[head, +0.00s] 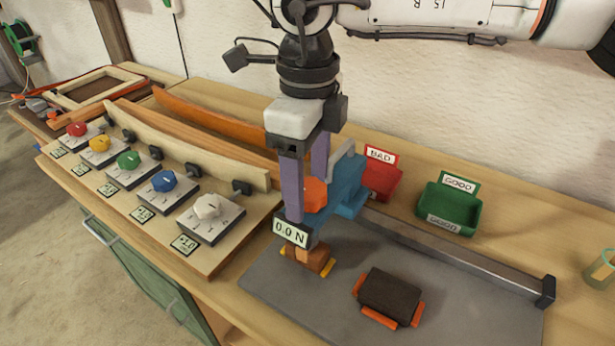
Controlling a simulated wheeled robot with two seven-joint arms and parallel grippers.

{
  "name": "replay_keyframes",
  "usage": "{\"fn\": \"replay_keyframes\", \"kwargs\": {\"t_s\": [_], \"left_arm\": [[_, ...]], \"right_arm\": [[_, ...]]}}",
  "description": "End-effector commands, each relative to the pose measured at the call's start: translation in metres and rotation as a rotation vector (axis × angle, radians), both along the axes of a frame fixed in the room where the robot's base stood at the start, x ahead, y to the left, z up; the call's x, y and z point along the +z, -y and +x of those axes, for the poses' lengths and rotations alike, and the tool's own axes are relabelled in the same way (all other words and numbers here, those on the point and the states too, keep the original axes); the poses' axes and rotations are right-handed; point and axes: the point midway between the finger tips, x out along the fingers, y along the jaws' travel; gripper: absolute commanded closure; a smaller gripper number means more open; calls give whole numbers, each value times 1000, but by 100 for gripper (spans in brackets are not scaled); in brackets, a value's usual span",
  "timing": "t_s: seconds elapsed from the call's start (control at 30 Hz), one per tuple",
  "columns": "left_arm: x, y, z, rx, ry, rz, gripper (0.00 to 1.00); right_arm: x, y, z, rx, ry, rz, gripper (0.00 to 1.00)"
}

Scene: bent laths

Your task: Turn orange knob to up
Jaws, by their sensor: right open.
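The orange knob (316,194) sits on a blue clamp-like fixture (347,187) on the grey plate. My right gripper (307,200) comes down from above with its two purple fingers apart. One finger is in front of the knob and hides its left part; the other is behind it. I cannot tell whether the fingers touch the knob. Its pointer direction is not readable here. A display reading 0.0 N (291,233) stands just below the front finger. My left gripper is not in view.
A board with red, yellow, green, blue and white (206,206) knobs lies left, with bent laths (190,147) behind. Red BAD (384,184) and green GOOD (462,211) trays stand right. A dark block (390,293) and a metal rail (450,252) occupy the grey plate (290,300).

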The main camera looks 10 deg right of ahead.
Motion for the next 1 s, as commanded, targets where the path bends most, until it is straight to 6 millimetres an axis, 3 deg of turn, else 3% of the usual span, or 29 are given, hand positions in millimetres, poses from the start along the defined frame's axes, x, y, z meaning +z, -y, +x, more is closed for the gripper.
{"fn": "replay_keyframes", "kwargs": {"t_s": [0.27, 0.5, 1.0], "left_arm": [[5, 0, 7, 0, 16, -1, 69], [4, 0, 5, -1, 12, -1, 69], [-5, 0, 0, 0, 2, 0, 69]], "right_arm": [[-1, 0, 0, 0, 0, 0, 38], [-1, 0, 0, 0, 0, 0, 78], [-3, 0, 0, 138, 0, 3, 78]]}}
